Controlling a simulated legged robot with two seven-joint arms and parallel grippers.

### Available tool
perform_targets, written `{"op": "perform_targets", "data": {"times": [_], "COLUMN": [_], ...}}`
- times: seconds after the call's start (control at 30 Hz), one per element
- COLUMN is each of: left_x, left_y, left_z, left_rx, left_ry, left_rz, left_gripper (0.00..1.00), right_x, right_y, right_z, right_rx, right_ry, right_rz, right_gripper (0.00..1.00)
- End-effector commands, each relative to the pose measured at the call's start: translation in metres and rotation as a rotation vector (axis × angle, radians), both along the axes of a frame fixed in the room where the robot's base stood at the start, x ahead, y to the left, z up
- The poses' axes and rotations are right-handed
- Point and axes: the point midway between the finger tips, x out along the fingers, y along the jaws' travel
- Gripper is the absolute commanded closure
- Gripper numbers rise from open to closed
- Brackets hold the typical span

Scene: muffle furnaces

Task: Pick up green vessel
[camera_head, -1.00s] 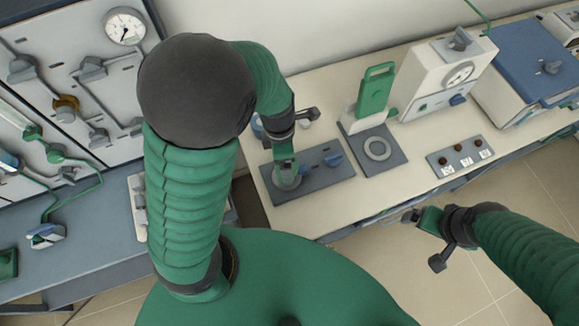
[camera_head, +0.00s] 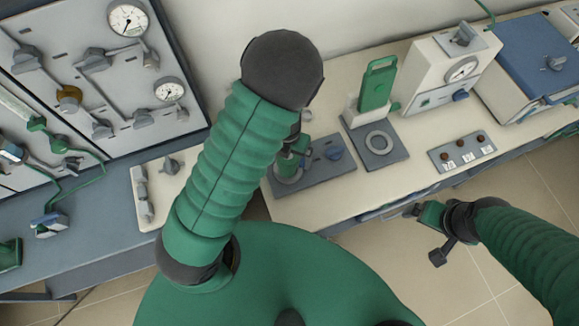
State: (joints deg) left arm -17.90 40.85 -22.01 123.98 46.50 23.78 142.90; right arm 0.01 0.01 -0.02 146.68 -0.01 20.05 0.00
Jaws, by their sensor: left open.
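My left gripper (camera_head: 289,167) is partly hidden behind my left arm. It points down over the left part of a dark plate (camera_head: 318,172) on the bench and is open. A grey round piece shows at its tip. Green shows there too, but I cannot tell whether any of it is the green vessel or only my gripper. I cannot make out a separate green vessel with certainty. My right gripper (camera_head: 417,212) hangs in front of the bench, away from everything on it, and its jaws are too small to read.
A green upright piece with a slot (camera_head: 377,87) stands behind a dark plate with a pale ring (camera_head: 379,143). A white gauge box (camera_head: 445,75), a button panel (camera_head: 461,154) and a blue-topped box (camera_head: 535,60) stand right. A gauge panel (camera_head: 90,75) stands left. The bench front is clear.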

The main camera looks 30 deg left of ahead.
Motion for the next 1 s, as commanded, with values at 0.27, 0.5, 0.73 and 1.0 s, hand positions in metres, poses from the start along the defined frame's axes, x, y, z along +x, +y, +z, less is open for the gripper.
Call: {"op": "perform_targets", "data": {"times": [0.27, 0.5, 0.73, 1.0], "left_x": [0.0, 0.0, 0.0, 0.0], "left_y": [0.006, 0.004, 0.004, 0.004], "left_z": [-0.047, -0.049, -0.049, -0.049], "left_rx": [-0.002, -0.001, -0.001, -0.002], "left_ry": [0.002, -0.001, 0.0, 0.001], "left_rz": [0.001, -0.001, -0.001, -0.002], "left_gripper": [0.09, 0.09, 0.38, 0.73], "right_x": [0.0, 0.0, 0.0, 0.0], "right_y": [0.0, 0.0, 0.0, 0.0], "right_z": [-0.008, -0.007, -0.007, -0.008], "right_rx": [0.0, 0.0, 0.0, 0.0], "right_ry": [0.0, 0.0, 0.0, 0.0], "right_rz": [0.001, 0.001, 0.0, 0.0], "right_gripper": [0.07, 0.07, 0.07, 0.07]}}
